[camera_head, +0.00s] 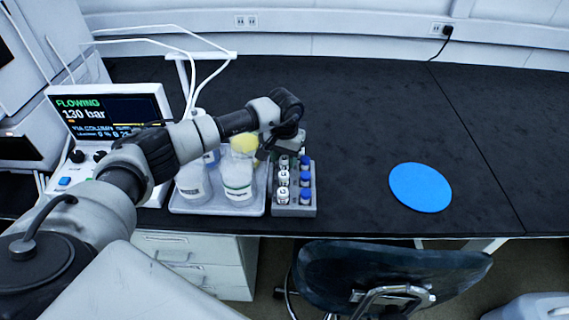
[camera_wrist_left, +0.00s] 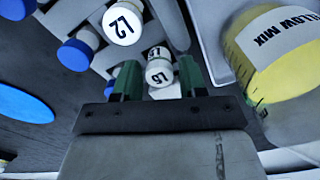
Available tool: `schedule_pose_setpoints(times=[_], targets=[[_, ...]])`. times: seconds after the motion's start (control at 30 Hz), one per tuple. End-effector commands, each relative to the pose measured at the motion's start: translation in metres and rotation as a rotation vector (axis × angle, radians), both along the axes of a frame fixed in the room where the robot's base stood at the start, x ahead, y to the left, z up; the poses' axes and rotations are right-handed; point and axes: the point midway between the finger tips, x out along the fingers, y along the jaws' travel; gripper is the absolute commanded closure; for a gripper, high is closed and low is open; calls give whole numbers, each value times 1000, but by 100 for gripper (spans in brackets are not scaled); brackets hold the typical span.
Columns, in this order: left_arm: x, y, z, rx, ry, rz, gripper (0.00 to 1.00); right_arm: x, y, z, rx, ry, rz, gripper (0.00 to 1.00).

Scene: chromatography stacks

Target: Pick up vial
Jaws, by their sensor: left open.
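A grey rack (camera_head: 293,211) on the black bench holds vials in two columns. The left column has white caps (camera_head: 283,179) and the right column has blue caps (camera_head: 305,178). My left gripper (camera_head: 268,152) is over the rack's back left part, its fingertips partly hidden by the wrist. In the left wrist view its green fingers (camera_wrist_left: 160,80) are open, with a white-capped vial (camera_wrist_left: 159,72) showing between them; contact cannot be told. That cap's label is turned and partly hidden. A white cap marked L2 (camera_wrist_left: 122,23) is up and left of the fingers.
The yellow bottle (camera_wrist_left: 280,55) is close right in the wrist view. A blue disc (camera_head: 420,187) lies right on otherwise clear bench. A display unit (camera_head: 110,112) stands left.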

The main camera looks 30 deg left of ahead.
Motion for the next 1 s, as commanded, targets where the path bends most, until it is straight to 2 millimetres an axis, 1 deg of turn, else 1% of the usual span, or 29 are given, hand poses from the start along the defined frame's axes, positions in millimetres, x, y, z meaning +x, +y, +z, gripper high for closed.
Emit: schedule_pose_setpoints(times=[0.03,0.13,0.37,0.6,0.87,0.97,1.0], targets=[[0,-1,-6,-1,3,1,58,0,0,1,0,0,0,63],[0,-1,-13,-2,0,0,58,0,0,2,0,0,0,63],[1,0,-14,-1,-1,0,58,0,0,1,1,0,0,63],[1,0,-14,-1,-1,0,94,0,1,1,2,0,0,63],[1,0,-13,-2,-1,0,95,0,3,1,3,0,-1,63],[1,0,-6,-2,-3,0,95,0,3,0,3,0,-1,63],[1,0,-1,-1,-3,0,95,0,3,-1,3,0,-1,63]])
